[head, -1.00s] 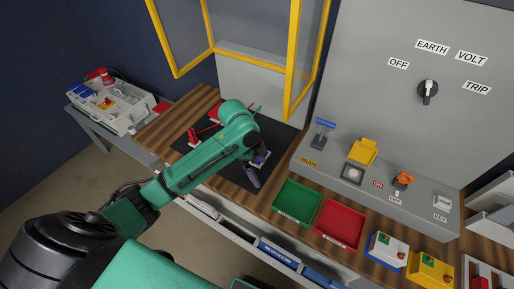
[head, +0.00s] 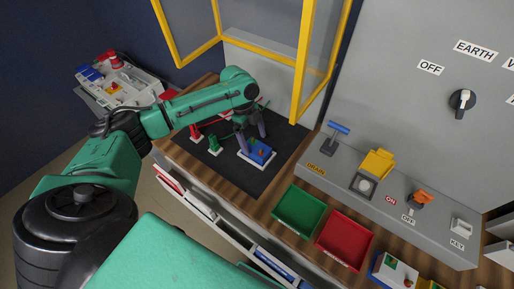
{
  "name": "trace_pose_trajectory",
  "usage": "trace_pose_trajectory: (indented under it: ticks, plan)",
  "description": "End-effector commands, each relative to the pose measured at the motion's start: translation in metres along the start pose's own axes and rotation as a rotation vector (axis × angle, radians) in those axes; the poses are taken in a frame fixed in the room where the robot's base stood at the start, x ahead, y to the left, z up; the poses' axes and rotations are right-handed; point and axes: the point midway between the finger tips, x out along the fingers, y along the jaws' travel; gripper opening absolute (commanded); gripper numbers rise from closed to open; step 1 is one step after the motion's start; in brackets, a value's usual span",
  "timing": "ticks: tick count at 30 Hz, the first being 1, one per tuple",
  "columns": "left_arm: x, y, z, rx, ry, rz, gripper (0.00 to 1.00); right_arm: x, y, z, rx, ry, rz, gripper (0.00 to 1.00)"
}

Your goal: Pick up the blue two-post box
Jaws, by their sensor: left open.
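The blue two-post box (head: 259,152) sits on a pale base on the black mat (head: 240,182), toward the mat's right side. A small red part and a green part show on its top. My left gripper (head: 253,137) is open, its two grey fingers pointing down just above and behind the box. I cannot tell whether the fingers touch the box. My right gripper is not in view.
A green post (head: 214,145) and a red post (head: 195,133) stand left of the box. A green tray (head: 299,211) and a red tray (head: 343,241) lie to the right. A yellow-framed door (head: 304,62) stands open behind the mat.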

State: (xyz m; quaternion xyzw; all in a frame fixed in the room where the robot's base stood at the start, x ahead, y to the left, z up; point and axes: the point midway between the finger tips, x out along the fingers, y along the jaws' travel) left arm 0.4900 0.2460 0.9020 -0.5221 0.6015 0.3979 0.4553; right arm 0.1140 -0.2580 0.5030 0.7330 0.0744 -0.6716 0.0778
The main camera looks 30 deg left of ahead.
Motion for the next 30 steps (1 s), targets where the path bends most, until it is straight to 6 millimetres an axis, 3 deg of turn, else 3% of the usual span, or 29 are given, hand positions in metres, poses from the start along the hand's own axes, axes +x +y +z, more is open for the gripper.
trace_pose_trajectory:
  ticks: [1,4,11,17,26,30]
  plan:
    - [0.006,0.002,-0.003,0.0,0.0,0.005,1.0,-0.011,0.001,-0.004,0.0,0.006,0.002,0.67]
    - [0.023,0.001,-0.002,0.001,0.0,0.002,1.0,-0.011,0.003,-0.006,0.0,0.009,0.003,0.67]
    - [0.028,0.001,-0.001,0.001,-0.001,-0.001,1.0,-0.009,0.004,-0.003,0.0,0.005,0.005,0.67]
    - [0.028,0.001,-0.001,0.001,-0.001,-0.001,0.23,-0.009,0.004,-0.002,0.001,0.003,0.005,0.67]
    - [0.025,0.0,-0.002,0.001,0.0,-0.002,0.23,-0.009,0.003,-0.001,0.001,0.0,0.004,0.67]
    - [0.013,-0.001,-0.005,0.001,0.0,-0.003,0.23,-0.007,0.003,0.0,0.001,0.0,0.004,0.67]
